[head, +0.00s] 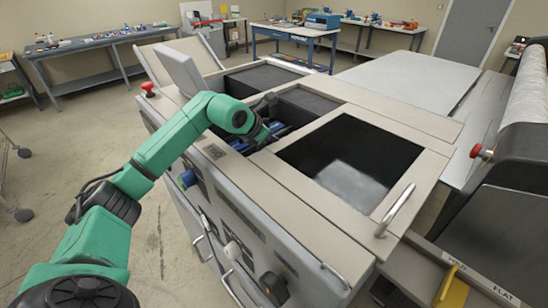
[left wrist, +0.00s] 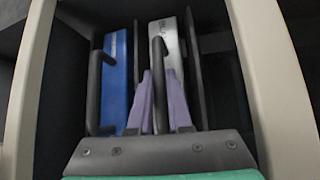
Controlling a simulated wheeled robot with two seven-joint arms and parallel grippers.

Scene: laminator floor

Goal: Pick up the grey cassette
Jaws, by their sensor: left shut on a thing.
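The grey cassette (left wrist: 171,42) stands upright in a slot of the machine in the left wrist view, with a dark bar handle on its near side. My left gripper (left wrist: 160,98) has its two purple fingers closed around that handle. A blue cassette (left wrist: 116,75) with its own dark handle stands just to the left, beyond a thin divider. In the head view my left arm reaches down into the machine's open bay, and its gripper is mostly hidden there. Some blue (head: 280,130) shows beside it; I cannot make out the grey cassette there. My right gripper is not in view.
The bay's pale frame (left wrist: 288,90) runs close on both sides of my left gripper. Workbenches (head: 100,42) line the back wall.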

